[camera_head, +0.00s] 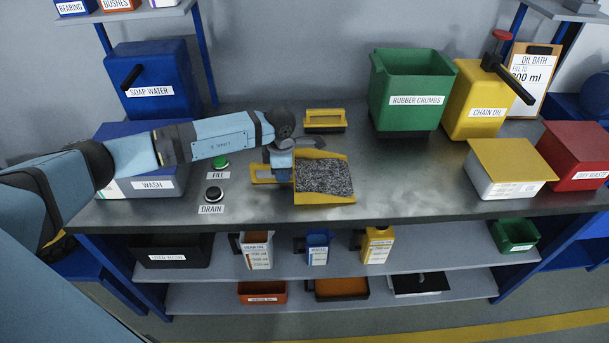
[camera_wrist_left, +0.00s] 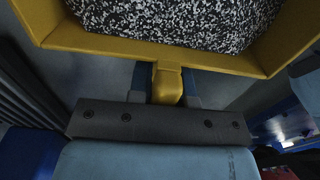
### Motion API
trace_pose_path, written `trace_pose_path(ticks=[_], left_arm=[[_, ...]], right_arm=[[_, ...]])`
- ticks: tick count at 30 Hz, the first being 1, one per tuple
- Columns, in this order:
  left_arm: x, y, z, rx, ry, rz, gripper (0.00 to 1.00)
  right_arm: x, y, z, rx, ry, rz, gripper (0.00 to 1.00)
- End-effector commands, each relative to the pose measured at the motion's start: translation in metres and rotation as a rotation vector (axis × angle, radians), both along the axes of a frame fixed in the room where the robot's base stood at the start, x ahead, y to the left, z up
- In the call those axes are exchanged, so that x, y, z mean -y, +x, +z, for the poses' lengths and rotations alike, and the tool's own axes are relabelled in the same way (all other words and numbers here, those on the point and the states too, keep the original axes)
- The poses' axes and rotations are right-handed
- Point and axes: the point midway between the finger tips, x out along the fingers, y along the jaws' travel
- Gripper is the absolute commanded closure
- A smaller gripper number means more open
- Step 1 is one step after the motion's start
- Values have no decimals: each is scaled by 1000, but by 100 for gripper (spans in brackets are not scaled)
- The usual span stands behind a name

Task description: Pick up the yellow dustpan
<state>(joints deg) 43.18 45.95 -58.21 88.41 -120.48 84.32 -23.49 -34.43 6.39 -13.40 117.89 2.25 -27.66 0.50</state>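The yellow dustpan (camera_head: 325,199) is at the middle of the grey worktop, filled with speckled black-and-white crumbs (camera_head: 324,177). Its handle points left in the head view. My left gripper (camera_head: 281,166) reaches down over the handle, close to the pan. In the left wrist view the pan's rim (camera_wrist_left: 105,44) fills the top, and the yellow handle (camera_wrist_left: 167,86) sits between the blue fingers, which lie close against both sides. The pan looks level; I cannot tell whether it is clear of the worktop. My right gripper is not in view.
A yellow brush-like tool (camera_head: 325,121) lies behind the pan. A green rubber crumbs bin (camera_head: 408,88) stands behind right. The wash box (camera_head: 150,186) and FILL (camera_head: 221,163) and DRAIN (camera_head: 213,194) buttons are at left.

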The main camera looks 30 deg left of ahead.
Motion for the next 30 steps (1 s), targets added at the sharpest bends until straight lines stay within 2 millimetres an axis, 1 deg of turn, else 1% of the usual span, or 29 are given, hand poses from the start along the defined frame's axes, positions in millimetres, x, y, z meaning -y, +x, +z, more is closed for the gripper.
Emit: trace_pose_path(ticks=[1, 2, 12, 17, 23, 26, 30], left_arm=[[0, 0, 0, 0, 0, 0, 97], [0, 0, 0, 0, 0, 0, 100], [0, 0, 1, 1, -1, 0, 100], [0, 0, 6, 1, 0, 1, 100], [0, 0, 19, 1, 0, 1, 100], [-1, 0, 29, 2, 0, 1, 100], [0, 1, 47, 3, -1, 0, 100]], right_arm=[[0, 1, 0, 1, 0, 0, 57], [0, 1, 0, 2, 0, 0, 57], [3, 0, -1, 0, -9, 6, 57], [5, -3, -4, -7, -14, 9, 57], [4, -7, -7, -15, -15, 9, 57], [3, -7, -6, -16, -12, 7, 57], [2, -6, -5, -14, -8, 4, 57]])
